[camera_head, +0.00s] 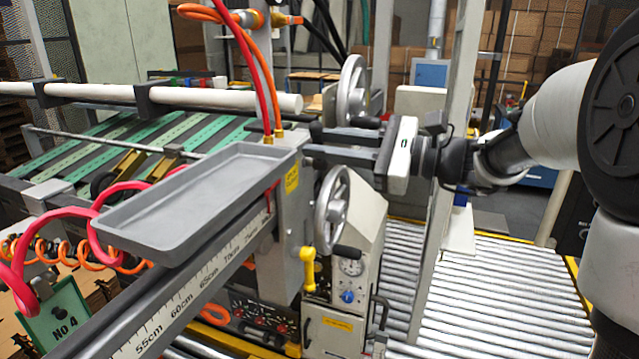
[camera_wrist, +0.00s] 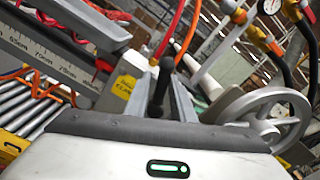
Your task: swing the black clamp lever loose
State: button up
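My gripper (camera_head: 309,141) reaches leftward from the right side of the head view, its two grey fingers apart with a gap between them. In the wrist view a black lever (camera_wrist: 164,78) with a rounded end stands between my fingers (camera_wrist: 164,84). I take it for the clamp lever. A narrow space seems to show beside it, so my gripper looks open around the lever, not pressed on it. In the head view a dark rounded end (camera_head: 316,131) shows at the fingertips. The lever's base is hidden.
A spoked handwheel (camera_head: 352,90) stands close behind my fingers, and another handwheel (camera_head: 331,210) is below them. A grey tray (camera_head: 190,205) lies to the left. Red and orange hoses (camera_head: 262,75) rise near the fingertips. A roller conveyor (camera_head: 500,290) lies below my arm.

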jog(key=shift+s+a+f+n+b, duration=0.1)
jog(key=shift+s+f+n+b, duration=0.2)
jog(key=shift+n+b, duration=0.6)
jog(key=n+b, duration=0.1)
jog(key=b, duration=0.1)
jog(key=f+n+b, duration=0.1)
jog(key=b, duration=0.2)
jog(key=s+n+b, duration=0.1)
jog(key=b, duration=0.2)
jog(key=shift+s+a+f+n, duration=0.1)
jog(key=shift+a+f+n, duration=0.1)
jog(key=shift+a+n, duration=0.1)
jog(key=n+b, duration=0.1)
jog(key=b, duration=0.1)
jog(key=f+n+b, duration=0.1)
jog(key=b, duration=0.1)
jog(key=shift+s, duration=0.25)
jog(key=n+b, duration=0.2)
jog(key=b, duration=0.1)
jog(key=f+n+b, duration=0.1)
jog(key=b, duration=0.2)
jog(key=shift+s+a+f+n, duration=0.1)
jog(key=shift+s+f+n, duration=0.1)
jog(key=shift+n, duration=0.2)
jog(key=v, duration=0.9)
jog(key=shift+r, duration=0.25)
